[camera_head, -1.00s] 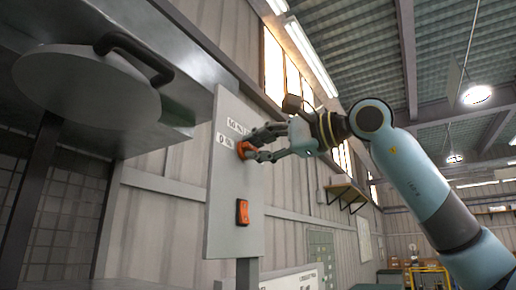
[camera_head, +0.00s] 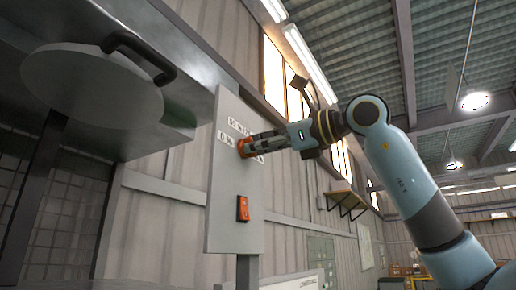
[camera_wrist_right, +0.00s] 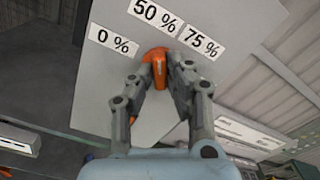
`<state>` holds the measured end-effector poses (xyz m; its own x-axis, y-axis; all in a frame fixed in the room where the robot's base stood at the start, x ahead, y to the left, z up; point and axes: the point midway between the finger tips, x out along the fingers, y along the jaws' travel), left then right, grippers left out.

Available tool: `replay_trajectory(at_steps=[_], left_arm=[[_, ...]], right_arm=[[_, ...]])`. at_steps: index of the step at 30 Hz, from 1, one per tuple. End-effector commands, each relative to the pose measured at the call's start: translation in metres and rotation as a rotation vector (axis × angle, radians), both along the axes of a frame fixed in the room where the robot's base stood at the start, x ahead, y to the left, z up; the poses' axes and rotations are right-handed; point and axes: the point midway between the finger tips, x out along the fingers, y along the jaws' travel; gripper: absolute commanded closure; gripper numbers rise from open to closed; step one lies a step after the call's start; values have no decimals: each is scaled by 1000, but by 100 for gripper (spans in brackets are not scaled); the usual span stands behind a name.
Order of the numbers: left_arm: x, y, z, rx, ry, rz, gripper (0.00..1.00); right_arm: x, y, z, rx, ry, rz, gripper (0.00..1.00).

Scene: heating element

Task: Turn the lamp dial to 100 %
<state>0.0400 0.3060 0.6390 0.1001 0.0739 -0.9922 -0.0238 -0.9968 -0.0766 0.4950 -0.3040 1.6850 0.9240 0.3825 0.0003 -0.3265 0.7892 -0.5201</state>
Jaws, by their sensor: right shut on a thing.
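The lamp dial (camera_head: 242,147) is an orange knob on the upper part of a grey panel (camera_head: 226,190). In the right wrist view the dial (camera_wrist_right: 156,66) has its ridge nearly up and down, its upper end close to the gap between the 50 % label (camera_wrist_right: 156,15) and the 75 % label (camera_wrist_right: 202,42). The 0 % label (camera_wrist_right: 113,41) is at left. No 100 % label is readable. My right gripper (camera_head: 250,146) is shut on the dial, one finger on each side in the wrist view (camera_wrist_right: 158,76). My left gripper is not in view.
An orange rocker switch (camera_head: 243,208) sits lower on the panel. A grey metal hood with a round plate (camera_head: 92,85) and black handle (camera_head: 140,55) overhangs at the left. A wall shelf (camera_head: 347,198) hangs behind. Free space lies right of the panel.

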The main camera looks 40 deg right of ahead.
Motion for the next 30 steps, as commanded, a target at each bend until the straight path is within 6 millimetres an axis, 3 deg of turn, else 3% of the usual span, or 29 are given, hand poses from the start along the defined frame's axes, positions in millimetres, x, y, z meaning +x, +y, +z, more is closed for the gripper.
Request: replay_trajectory(at_steps=[30], left_arm=[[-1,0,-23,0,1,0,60]], right_arm=[[0,0,-2,891,373,-1,100]])
